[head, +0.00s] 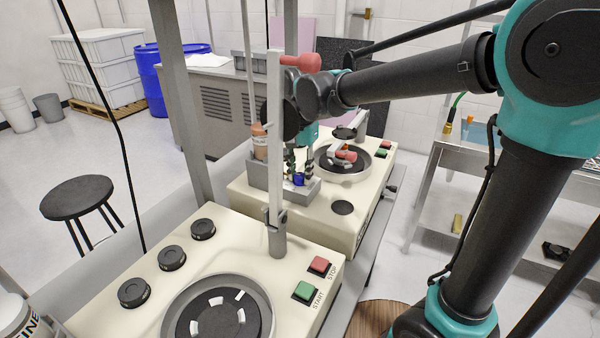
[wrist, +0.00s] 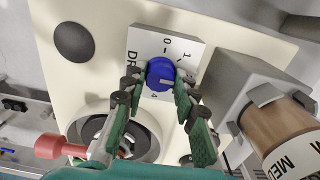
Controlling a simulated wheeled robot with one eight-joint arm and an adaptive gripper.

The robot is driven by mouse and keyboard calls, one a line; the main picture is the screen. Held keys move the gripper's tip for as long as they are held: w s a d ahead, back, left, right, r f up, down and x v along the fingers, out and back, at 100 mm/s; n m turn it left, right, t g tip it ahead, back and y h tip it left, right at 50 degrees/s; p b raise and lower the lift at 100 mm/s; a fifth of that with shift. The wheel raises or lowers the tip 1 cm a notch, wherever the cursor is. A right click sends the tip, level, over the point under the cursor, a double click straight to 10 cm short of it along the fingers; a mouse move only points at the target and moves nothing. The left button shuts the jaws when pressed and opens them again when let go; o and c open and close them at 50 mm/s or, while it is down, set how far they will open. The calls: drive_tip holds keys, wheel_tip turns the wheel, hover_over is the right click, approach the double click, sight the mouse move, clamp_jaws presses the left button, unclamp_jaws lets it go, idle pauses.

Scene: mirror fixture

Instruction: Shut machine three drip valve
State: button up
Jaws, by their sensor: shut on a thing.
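The drip valve is a blue knob (wrist: 160,72) on a light grey block (wrist: 143,38) with a printed number scale and letters starting "DR". The knob has a pale mark that lies towards the right in the wrist view, not up at the 0. My gripper (wrist: 157,84) has its two green-padded fingers on either side of the knob, shut on it. In the head view the blue knob (head: 298,179) is small, on the far cream machine (head: 325,215), with my gripper (head: 300,170) down at it. No machine number is readable.
A red-ended handle (wrist: 50,146) is at lower left. The near machine (head: 230,250) has a post (head: 275,150) that rises in front of my wrist in the head view.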

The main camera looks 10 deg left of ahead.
drive_tip(key=shift+n, duration=0.4)
clamp_jaws()
drive_tip(key=n, duration=0.8)
drive_tip(key=shift+n, duration=0.3)
drive_tip(key=n, duration=0.4)
drive_tip(key=shift+n, duration=2.2)
drive_tip(key=o, duration=1.1)
unclamp_jaws()
